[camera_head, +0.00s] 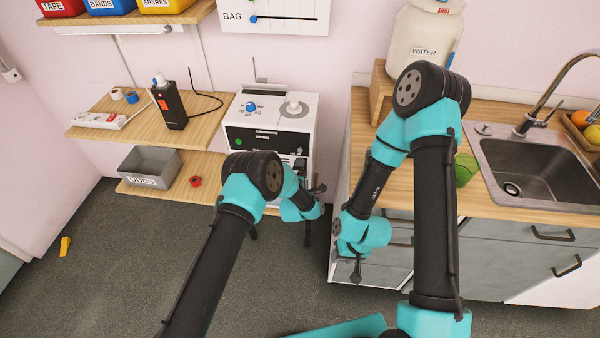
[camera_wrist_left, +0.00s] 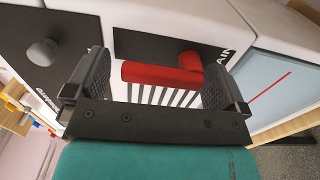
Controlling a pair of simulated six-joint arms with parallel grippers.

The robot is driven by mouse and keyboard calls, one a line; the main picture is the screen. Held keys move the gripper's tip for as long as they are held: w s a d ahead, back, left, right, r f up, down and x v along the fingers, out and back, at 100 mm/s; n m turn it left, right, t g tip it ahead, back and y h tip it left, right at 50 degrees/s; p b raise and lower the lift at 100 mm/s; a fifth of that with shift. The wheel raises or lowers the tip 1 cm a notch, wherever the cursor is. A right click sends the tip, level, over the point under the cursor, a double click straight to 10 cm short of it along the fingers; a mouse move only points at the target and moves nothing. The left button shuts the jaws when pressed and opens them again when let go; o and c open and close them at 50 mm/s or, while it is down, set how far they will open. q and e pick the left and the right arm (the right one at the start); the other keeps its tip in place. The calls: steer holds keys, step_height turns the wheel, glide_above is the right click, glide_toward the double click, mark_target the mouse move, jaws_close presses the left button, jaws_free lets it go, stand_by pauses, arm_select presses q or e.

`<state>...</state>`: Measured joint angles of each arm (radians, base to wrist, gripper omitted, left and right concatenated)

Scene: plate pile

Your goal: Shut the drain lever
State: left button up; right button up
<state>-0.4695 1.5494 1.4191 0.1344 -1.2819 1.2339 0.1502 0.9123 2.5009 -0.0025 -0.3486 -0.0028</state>
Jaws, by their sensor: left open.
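The red drain lever (camera_wrist_left: 150,73) shows in the left wrist view, on a dark panel with white lettering ending in "AIN". Its bar runs roughly sideways in that picture, with a bent end at the right. My left gripper (camera_wrist_left: 157,78) is open, with one finger on each side of the lever; I cannot tell whether either touches it. In the head view my left gripper (camera_head: 319,200) is at the lower front of the white machine (camera_head: 270,138), and the lever is not clearly visible there. My right gripper (camera_head: 356,268) hangs before the counter's cabinets, its jaws too small to read.
A grey knob (camera_wrist_left: 42,52) is left of the lever in the wrist view. A wooden shelf (camera_head: 125,190) with a grey bin (camera_head: 150,168) stands left of the machine. The sink counter (camera_head: 480,205) is at the right. The floor (camera_head: 120,270) at lower left is mostly clear.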

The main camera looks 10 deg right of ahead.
arm_select(q)
steer(key=v, duration=1.7)
steer(key=shift+s, duration=0.25)
steer(key=s+a+f+m+g+y, duration=0.1)
steer(key=a+f+m+g, duration=0.2)
steer(key=a, duration=0.6)
steer(key=s+a+f+m+g+y, duration=0.1)
steer(key=s+a+m+g+y, duration=0.3)
steer(key=a, duration=0.6)
steer(key=s+a+r+m+g+h, duration=0.2)
steer(key=s+a+m+g, duration=0.3)
steer(key=s+a+g, duration=0.4)
steer(key=s+a, duration=0.5)
steer(key=s, duration=0.1)
steer(key=shift+s+r, duration=0.15)
steer(key=shift+r, duration=0.1)
stand_by(0.8)
